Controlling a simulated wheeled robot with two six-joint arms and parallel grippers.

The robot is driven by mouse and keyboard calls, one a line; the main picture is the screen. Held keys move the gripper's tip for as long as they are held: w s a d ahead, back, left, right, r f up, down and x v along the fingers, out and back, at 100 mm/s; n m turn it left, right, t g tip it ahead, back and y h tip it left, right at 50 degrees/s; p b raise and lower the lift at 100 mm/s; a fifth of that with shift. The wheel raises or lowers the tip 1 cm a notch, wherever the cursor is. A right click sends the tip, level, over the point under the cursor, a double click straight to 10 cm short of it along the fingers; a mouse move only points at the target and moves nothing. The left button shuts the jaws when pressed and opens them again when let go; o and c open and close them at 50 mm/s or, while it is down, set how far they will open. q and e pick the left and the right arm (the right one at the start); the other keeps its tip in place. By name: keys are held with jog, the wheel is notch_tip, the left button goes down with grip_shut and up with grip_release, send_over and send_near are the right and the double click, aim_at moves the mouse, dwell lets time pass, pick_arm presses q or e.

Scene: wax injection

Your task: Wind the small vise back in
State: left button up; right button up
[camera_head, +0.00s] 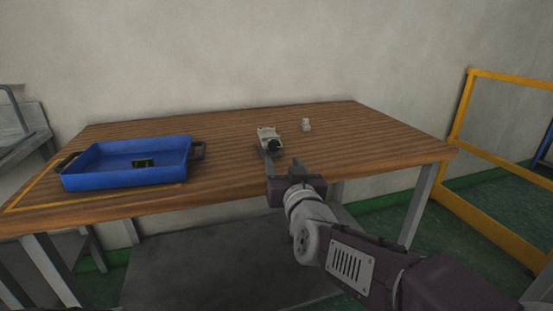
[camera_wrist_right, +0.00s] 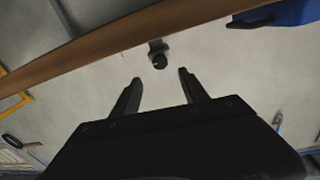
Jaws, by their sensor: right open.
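The small vise (camera_head: 267,134) is light grey and sits near the front edge of the wooden table, with a dark round knob (camera_head: 274,145) facing me. In the right wrist view the knob (camera_wrist_right: 159,61) shows just ahead of the fingertips, centred between them. My right gripper (camera_head: 280,160) is open and empty, in front of the vise and apart from the knob. Its two dark fingers also show in the right wrist view (camera_wrist_right: 161,76). The gripper and its finger hide part of the vise's front. My left gripper is in neither view.
A blue tray (camera_head: 88,179) with a small dark green item (camera_head: 143,163) stands on the left of the table (camera_head: 225,142). A yellow railing (camera_head: 510,78) is at the far right.

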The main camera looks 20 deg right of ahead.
aim_at(275, 146)
jog(key=w, duration=0.3)
jog(key=w+b, duration=0.1)
jog(key=w, duration=0.2)
jog(key=w+b, duration=0.1)
jog(key=w, duration=0.2)
jog(key=shift+d, duration=0.25)
grip_shut()
